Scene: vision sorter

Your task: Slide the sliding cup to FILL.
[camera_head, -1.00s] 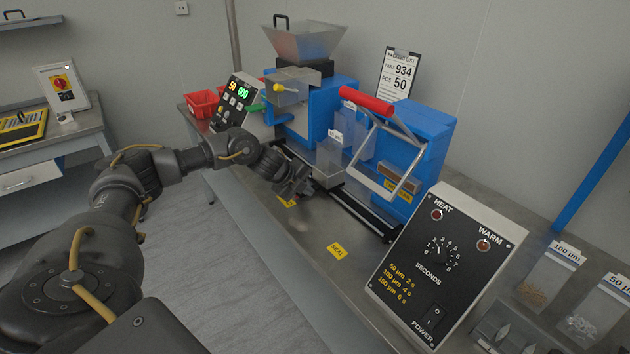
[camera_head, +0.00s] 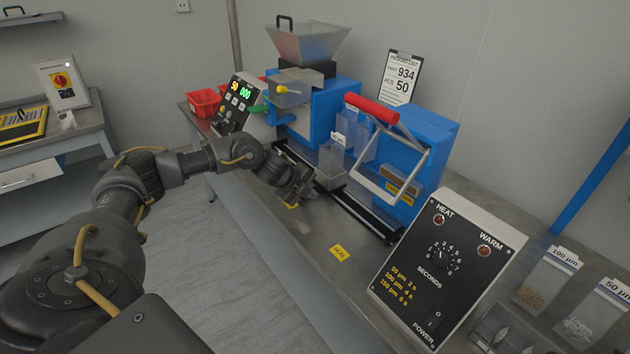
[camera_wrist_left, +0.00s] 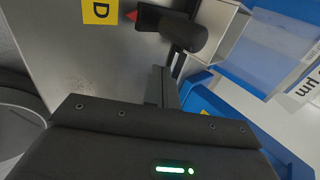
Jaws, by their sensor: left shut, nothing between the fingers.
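The sliding cup (camera_head: 331,179) is a small grey metal box on the black rail in front of the blue machines, with a clear bag upright at it. Its side shows in the wrist view (camera_wrist_left: 222,28), beside a black handle (camera_wrist_left: 180,26) with a red pointer near a yellow label ending in D (camera_wrist_left: 101,11). My left gripper (camera_head: 302,192) is shut and empty, low over the bench just left of the cup. I cannot tell whether it touches the handle. A yellow label (camera_head: 292,206) under the gripper is partly hidden. My right gripper is out of view.
The yellow SEAL label (camera_head: 340,253) lies nearer on the bench. The hopper machine (camera_head: 329,108) stands behind left, the sealer with a red handle (camera_head: 372,109) behind right. A HEAT/WARM control box (camera_head: 440,265) stands at front right. Red bins (camera_head: 204,102) are at far left.

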